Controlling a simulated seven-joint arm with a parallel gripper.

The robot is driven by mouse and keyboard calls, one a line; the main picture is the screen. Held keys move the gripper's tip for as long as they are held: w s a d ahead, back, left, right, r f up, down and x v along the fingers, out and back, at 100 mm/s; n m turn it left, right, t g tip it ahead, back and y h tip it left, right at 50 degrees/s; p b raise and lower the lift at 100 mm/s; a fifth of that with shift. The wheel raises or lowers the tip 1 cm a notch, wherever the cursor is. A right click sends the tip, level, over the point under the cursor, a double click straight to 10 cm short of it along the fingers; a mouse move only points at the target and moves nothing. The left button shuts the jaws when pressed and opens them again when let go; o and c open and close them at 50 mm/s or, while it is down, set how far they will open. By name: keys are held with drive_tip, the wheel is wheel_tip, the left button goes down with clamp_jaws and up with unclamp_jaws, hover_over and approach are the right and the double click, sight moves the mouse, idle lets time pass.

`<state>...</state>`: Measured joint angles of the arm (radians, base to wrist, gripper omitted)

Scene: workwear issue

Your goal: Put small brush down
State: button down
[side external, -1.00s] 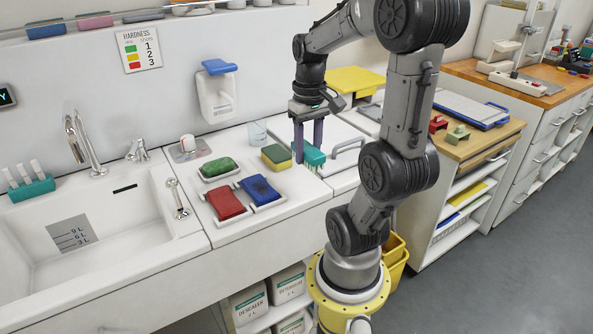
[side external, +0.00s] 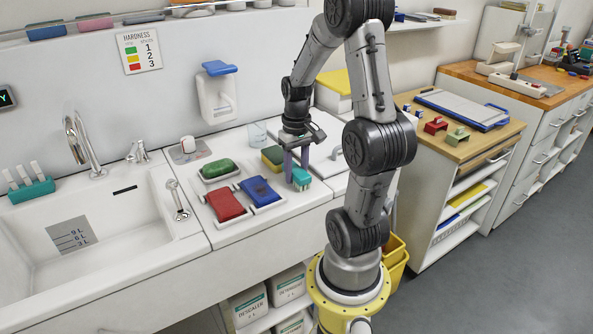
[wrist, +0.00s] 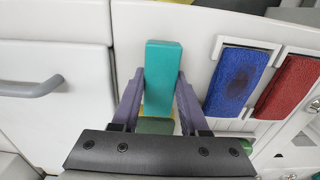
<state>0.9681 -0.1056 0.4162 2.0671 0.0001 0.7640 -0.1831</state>
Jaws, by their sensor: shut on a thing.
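The small brush is the teal block (side external: 301,180) at the right end of the white counter (side external: 262,222). My gripper (side external: 295,170) is shut on it, with a purple finger on each side, pointing down. In the wrist view the brush (wrist: 163,65) lies lengthwise between the two fingers and sticks out beyond them. Its underside is hidden, so I cannot tell whether it touches the counter or hangs just above it.
A blue pad (side external: 260,191) and a red pad (side external: 226,204) lie in holders left of the brush. A green pad (side external: 218,168) and a yellow-green sponge (side external: 272,157) are behind. A grey handle (wrist: 30,87) is on the other side.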

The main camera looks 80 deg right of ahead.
sight(296, 170)
drive_tip(key=shift+f, duration=0.15)
drive_tip(key=shift+c, duration=2.1)
unclamp_jaws()
wheel_tip(296, 170, up, 12)
drive_tip(key=a+r+n+t, duration=0.1)
drive_tip(key=a+n+t, duration=0.4)
drive_tip(key=a, duration=1.8)
drive_tip(key=n, duration=0.4)
drive_tip(key=shift+a+r+t, duration=0.2)
drive_tip(key=shift+a+t, duration=0.05)
drive_tip(key=shift+t, duration=0.05)
drive_tip(key=shift+w, duration=0.1)
